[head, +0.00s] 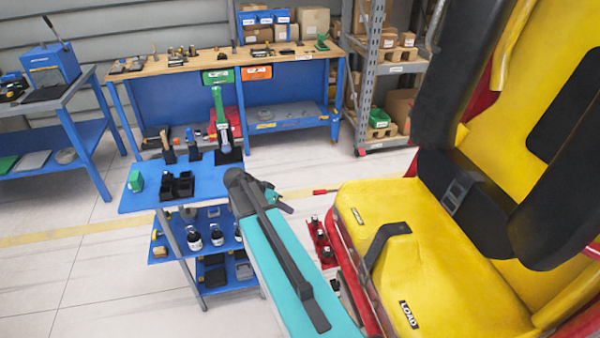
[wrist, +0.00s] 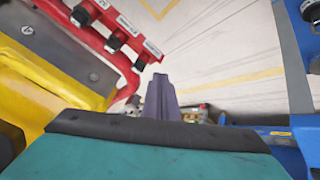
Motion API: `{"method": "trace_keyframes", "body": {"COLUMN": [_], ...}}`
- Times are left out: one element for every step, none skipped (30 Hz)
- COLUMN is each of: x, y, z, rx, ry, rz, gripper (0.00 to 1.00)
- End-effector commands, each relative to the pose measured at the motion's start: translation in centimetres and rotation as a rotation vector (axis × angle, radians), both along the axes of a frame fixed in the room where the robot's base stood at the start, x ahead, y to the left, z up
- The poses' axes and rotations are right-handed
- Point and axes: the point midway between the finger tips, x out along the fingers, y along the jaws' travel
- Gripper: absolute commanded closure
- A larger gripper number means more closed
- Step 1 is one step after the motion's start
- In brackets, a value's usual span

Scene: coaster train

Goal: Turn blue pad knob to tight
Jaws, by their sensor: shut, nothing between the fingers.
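A red bracket (wrist: 108,35) carries a row of black knobs beside the yellow seat. In the wrist view, one knob (wrist: 85,13) is at the upper left, a second (wrist: 115,42) is in the middle and a third (wrist: 141,63) is nearest my fingers. Small white labels sit by them, too blurred to read, and I cannot tell which knob is the blue pad's. In the head view the knobs (head: 321,236) stand just right of my arm. My gripper (wrist: 160,78) is shut and empty, apart from the knobs. It also shows in the head view (head: 286,208).
The yellow ride seat (head: 440,265) with dark padded restraints fills the right. A blue tool cart (head: 140,203) stands left of my arm. A workbench (head: 225,63) and shelving (head: 375,75) line the back. Pale floor lies open between cart and bench.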

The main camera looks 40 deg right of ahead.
Motion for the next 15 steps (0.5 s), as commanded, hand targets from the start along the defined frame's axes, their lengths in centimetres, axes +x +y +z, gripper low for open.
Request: {"method": "trace_keyframes", "body": {"x": [-0.9, -1.3, -1.8, -2.3, -2.7, -3.3, -3.8, -4.4, -5.1, -5.7, -6.2, -7.1, -7.7, -8.4, -9.2], "y": [1.5, 2.3, 3.3, 4.1, 4.9, 6.0, 6.7, 7.5, 8.5, 9.3, 10.1, 11.1, 11.9, 12.6, 13.6], "z": [-2.0, -3.0, -4.4, -5.4, -6.4, -7.7, -8.6, -9.6, -10.8, -11.7, -12.5, -13.6, -14.4, -15.3, -16.3], "rx": [0.038, 0.060, 0.091, 0.113, 0.136, 0.166, 0.188, 0.211, 0.240, 0.264, 0.285, 0.316, 0.338, 0.361, 0.391], "ry": [0.040, 0.063, 0.090, 0.112, 0.134, 0.162, 0.183, 0.203, 0.228, 0.248, 0.267, 0.292, 0.311, 0.328, 0.351], "rz": [0.045, 0.072, 0.108, 0.135, 0.161, 0.197, 0.224, 0.251, 0.286, 0.313, 0.340, 0.374, 0.400, 0.426, 0.461], "gripper": [1.00, 1.00, 1.00, 1.00, 1.00, 1.00, 1.00, 1.00, 1.00, 1.00, 1.00, 1.00, 1.00, 1.00, 1.00]}}
